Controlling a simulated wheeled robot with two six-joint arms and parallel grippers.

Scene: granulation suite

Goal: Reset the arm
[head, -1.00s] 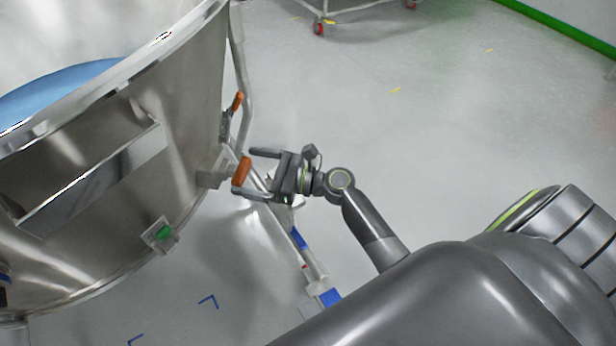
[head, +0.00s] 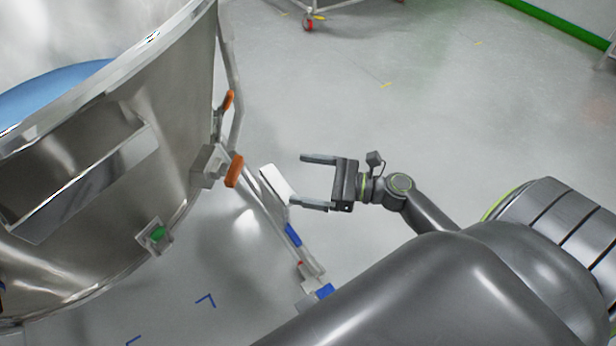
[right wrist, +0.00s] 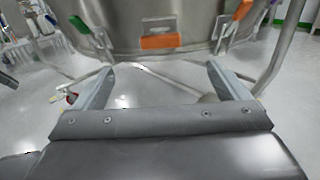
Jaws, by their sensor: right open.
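My right gripper (head: 312,181) is open and empty in the head view, its two fingers spread and pointing left. It is held above the floor, to the right of a large steel vessel (head: 165,130) and clear of it. The nearest orange handle (head: 234,171) on the vessel's side is left of the fingertips, with a gap between. In the right wrist view the open fingers (right wrist: 155,85) frame empty space, with the orange handle (right wrist: 161,41) ahead. My left gripper is not in view.
A second orange handle (head: 228,101) and a green latch (head: 157,234) are on the vessel. A metal frame leg with blue marks (head: 293,235) runs below the gripper. Open grey floor (head: 420,120) lies to the right, with a wheeled cart (head: 345,8) at the back.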

